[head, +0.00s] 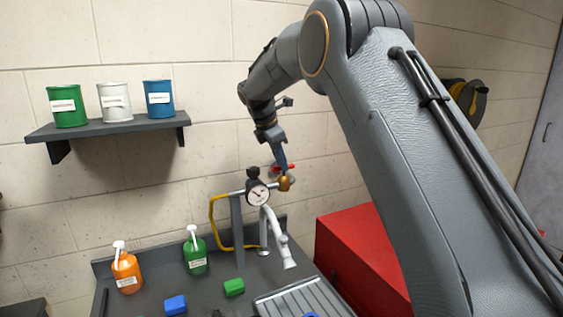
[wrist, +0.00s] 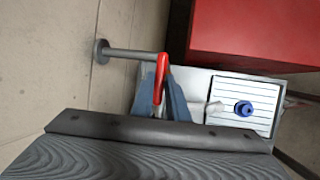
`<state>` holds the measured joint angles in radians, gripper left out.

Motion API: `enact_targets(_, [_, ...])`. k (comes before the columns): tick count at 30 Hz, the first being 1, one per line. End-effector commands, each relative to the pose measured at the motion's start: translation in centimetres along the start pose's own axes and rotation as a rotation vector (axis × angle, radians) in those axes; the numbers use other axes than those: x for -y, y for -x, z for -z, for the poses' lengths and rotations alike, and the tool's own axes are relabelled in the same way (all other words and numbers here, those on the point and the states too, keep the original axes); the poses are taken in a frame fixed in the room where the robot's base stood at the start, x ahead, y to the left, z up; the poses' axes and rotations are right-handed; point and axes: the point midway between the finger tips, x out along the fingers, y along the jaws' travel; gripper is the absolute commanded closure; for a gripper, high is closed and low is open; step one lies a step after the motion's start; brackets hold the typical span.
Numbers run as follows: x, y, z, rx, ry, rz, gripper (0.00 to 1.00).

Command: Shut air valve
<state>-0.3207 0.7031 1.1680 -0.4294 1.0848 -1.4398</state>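The air valve has a red lever (head: 276,169) above a brass body (head: 284,184), at the right end of a grey pipe beside a round gauge (head: 258,194). My gripper (head: 282,163) reaches down to the lever from above. In the wrist view the red lever (wrist: 160,80) stands between the two blue-grey fingers of my gripper (wrist: 161,85), one on each side. The fingertips are very close to the lever, but I cannot tell whether they press on it. The valve body is hidden in the wrist view.
A yellow hose (head: 213,222) hangs left of the gauge. A green bottle (head: 195,253) and an orange bottle (head: 127,272) stand on the grey bench (head: 150,300). A red cabinet (head: 360,255) is at the right. A wall shelf (head: 105,130) holds three cans.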

Motion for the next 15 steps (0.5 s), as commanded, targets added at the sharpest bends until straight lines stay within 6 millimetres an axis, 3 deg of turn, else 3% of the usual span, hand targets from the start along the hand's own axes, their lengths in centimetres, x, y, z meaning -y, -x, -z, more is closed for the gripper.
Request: enact_targets(15, [-0.25,-0.04,0.12,0.029,-0.13,0.053,1.0])
